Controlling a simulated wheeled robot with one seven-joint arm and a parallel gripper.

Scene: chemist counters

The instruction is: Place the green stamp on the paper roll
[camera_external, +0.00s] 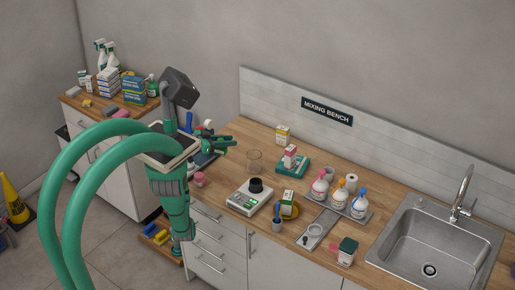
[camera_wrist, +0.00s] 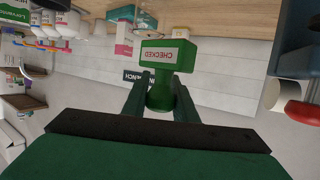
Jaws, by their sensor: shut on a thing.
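The green stamp (camera_wrist: 153,57) shows in the wrist view with a white "CHECKED" label on its block, the lettering upside down there. My gripper (camera_wrist: 160,101) is shut on the stamp's rounded handle, with a finger on each side. In the external view, my gripper (camera_external: 222,142) is at the left end of the bench, held above the worktop; the stamp is hard to separate from the green fingers there.
Several bottles stand on a grey tray (camera_external: 332,208). A sink (camera_external: 432,246) is at right.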

